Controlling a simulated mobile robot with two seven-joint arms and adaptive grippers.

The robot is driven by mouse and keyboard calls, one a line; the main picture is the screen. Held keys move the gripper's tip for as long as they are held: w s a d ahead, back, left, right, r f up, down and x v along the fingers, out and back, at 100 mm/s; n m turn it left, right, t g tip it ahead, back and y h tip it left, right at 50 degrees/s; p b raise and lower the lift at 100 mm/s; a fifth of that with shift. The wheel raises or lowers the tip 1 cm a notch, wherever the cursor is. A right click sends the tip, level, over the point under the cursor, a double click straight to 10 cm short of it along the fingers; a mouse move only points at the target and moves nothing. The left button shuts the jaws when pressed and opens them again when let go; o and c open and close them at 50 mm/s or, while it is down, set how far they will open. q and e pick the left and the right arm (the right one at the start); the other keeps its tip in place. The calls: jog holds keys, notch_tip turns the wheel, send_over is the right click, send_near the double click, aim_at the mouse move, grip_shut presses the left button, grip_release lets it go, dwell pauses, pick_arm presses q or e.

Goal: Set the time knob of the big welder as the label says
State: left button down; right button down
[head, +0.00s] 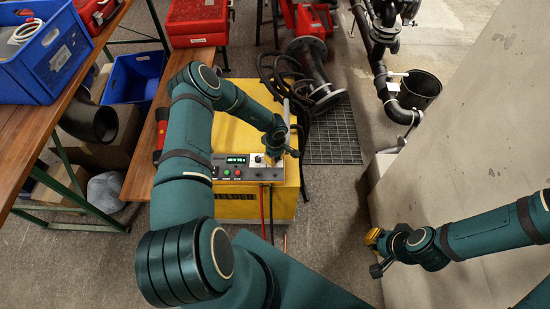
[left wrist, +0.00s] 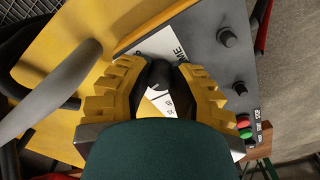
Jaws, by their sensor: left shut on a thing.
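The big welder (head: 255,203) is a yellow box in the middle of the head view. Its grey control panel (head: 229,174) has a lit green display (head: 236,160) and small coloured buttons. My left gripper (head: 276,152) is at the right end of this panel. In the left wrist view its yellow fingers (left wrist: 162,78) are shut on a black knob (left wrist: 160,74), one on each side. A white label (left wrist: 166,45) lies beside the knob, with letters ending in "ME"; the fingers hide part of it. My right gripper (head: 374,248) is far to the right, apart from the welder; its opening is unclear.
Two more black knobs (left wrist: 228,38) sit on the panel, with green and red buttons (left wrist: 244,127). A grey handle (left wrist: 50,90) rises near the gripper. Wooden benches stand left, a pale wall (head: 480,130) right. A floor grate (head: 333,135) lies behind the welder.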

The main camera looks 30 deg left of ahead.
aim_at(276, 159)
pick_arm(q)
jog(key=shift+d, duration=0.1)
dwell(0.3)
jog(key=c, duration=0.8)
grip_release()
jog(key=shift+o, duration=0.2)
notch_tip(276, 159, up, 12)
